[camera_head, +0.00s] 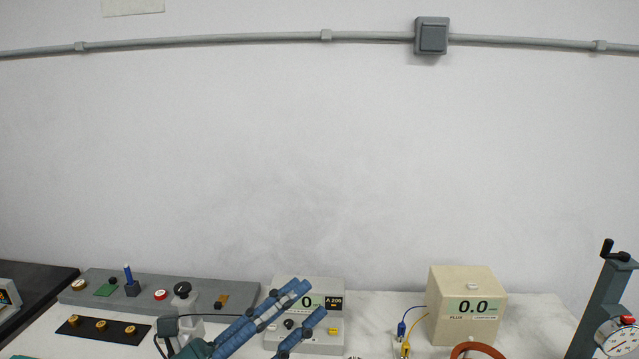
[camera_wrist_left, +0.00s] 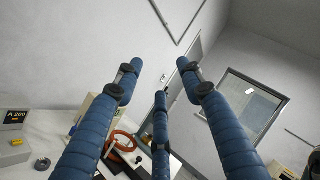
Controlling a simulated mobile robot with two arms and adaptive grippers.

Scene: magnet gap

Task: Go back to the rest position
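My left gripper (camera_head: 309,300) has blue segmented fingers and comes in at the bottom of the head view, pointing up and right, in front of the beige meter marked A 200 (camera_head: 332,283). In the left wrist view its three fingers (camera_wrist_left: 160,76) stand apart with nothing between them, raised above the bench and pointing towards the wall.
A white bench (camera_head: 385,304) carries a grey panel (camera_head: 232,291), a black strip with brass terminals (camera_head: 118,336), a FLUX meter reading 0.0 (camera_head: 443,318), a red-brown ring (camera_head: 477,347) and a grey stand with a dial (camera_head: 603,300).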

